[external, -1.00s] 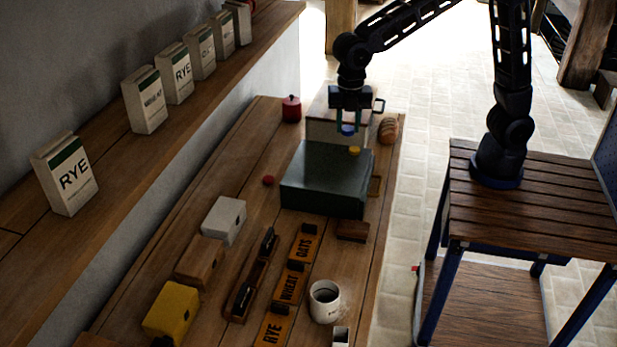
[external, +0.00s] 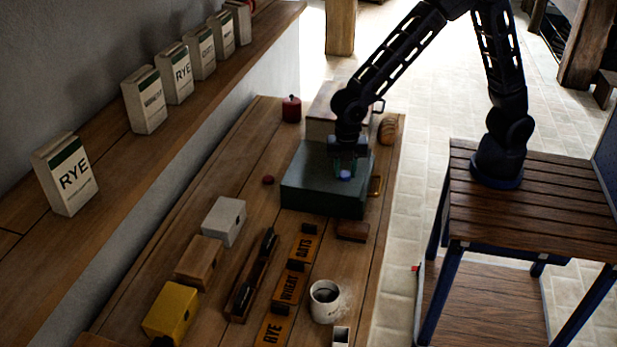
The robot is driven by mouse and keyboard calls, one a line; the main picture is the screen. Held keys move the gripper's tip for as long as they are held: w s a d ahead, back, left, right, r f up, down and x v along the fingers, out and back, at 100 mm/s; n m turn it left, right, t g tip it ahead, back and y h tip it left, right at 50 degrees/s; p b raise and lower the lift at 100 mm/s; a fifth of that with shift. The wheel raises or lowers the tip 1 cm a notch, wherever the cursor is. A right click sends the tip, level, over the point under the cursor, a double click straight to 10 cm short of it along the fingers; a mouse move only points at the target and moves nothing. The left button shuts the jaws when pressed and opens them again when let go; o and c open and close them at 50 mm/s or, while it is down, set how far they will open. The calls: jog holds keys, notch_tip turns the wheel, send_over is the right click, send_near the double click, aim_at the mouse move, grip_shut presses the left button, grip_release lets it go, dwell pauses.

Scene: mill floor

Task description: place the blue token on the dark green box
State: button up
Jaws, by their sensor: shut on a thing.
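The dark green box (external: 315,190) stands on the wooden bench in the external view, below my arm. My gripper (external: 345,172) points down over the right part of its top. It is shut on the blue token (external: 345,175), which shows between the fingertips at or just above the box top. I cannot tell whether the token touches the box. The yellow token seen earlier on the box is hidden, probably behind my gripper.
A pale box (external: 322,100) and a bread loaf (external: 388,130) stand behind the green box. A brown block (external: 352,231), word signs (external: 292,285) and a mug (external: 325,300) are in front.

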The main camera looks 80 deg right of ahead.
aim_at(345, 173)
jog(key=shift+f, duration=1.5)
jog(key=shift+f, duration=0.1)
jog(key=o, duration=0.9)
jog(key=shift+o, duration=0.2)
